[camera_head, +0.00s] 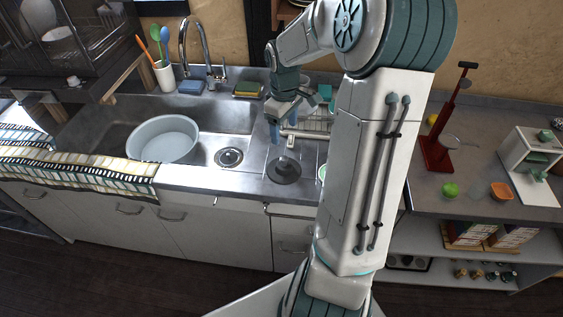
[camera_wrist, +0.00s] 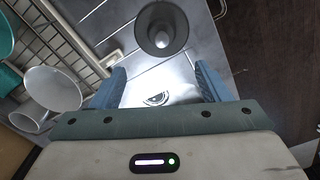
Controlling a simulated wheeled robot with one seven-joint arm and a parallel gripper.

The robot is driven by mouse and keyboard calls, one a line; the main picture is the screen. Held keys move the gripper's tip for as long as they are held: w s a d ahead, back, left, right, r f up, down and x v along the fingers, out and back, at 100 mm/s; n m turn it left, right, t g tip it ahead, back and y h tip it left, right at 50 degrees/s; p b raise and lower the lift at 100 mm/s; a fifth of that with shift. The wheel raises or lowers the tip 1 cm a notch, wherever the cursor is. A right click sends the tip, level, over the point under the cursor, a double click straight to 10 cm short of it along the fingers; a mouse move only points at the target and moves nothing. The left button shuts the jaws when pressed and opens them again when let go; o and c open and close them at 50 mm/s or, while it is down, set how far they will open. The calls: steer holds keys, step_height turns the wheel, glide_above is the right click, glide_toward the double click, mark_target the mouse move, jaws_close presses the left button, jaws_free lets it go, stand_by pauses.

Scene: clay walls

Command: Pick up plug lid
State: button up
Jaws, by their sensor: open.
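In the wrist view a curved dark-and-light detail, probably part of the lid (camera_wrist: 157,98), shows low between the fingers; the gripper body seems to hide the rest.
A dish rack (camera_head: 308,127) with cups is behind. A pale basin (camera_head: 162,139) fills the sink's left. The faucet (camera_head: 198,60) stands behind the sink.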

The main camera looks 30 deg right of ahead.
mark_target(283, 157)
step_height(283, 157, down, 9)
steer(key=shift+w+r, duration=0.1)
steer(key=shift+r, duration=0.1)
steer(key=shift+a+f, duration=0.15)
steer(key=shift+f, duration=2.5)
steer(key=c, duration=1.1)
